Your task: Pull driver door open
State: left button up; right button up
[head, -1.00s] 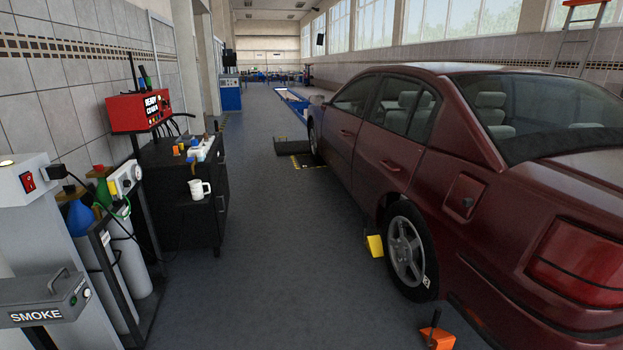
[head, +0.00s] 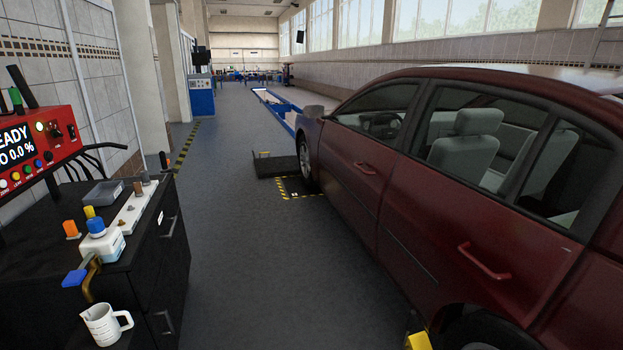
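The dark red car (head: 405,240) stands on the right side of the head view, its front pointing away from me. The driver door (head: 352,155) is the front door on the car's near side and looks closed, flush with the body. Its handle (head: 365,168) is a short red bar near the door's rear edge. The rear door handle (head: 484,262) is closer to me. Neither of my grippers shows in the head view.
A black cabinet (head: 165,262) with a white jug (head: 103,323) and a red display box (head: 35,150) stands at left. A yellow wheel chock (head: 418,341) is by the rear wheel. A dark plate (head: 275,165) lies by the front wheel. The grey floor (head: 255,250) between is clear.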

aim_at(356, 166)
jog(key=i+z, duration=0.35)
jog(key=i, duration=1.85)
jog(key=j, duration=0.1)
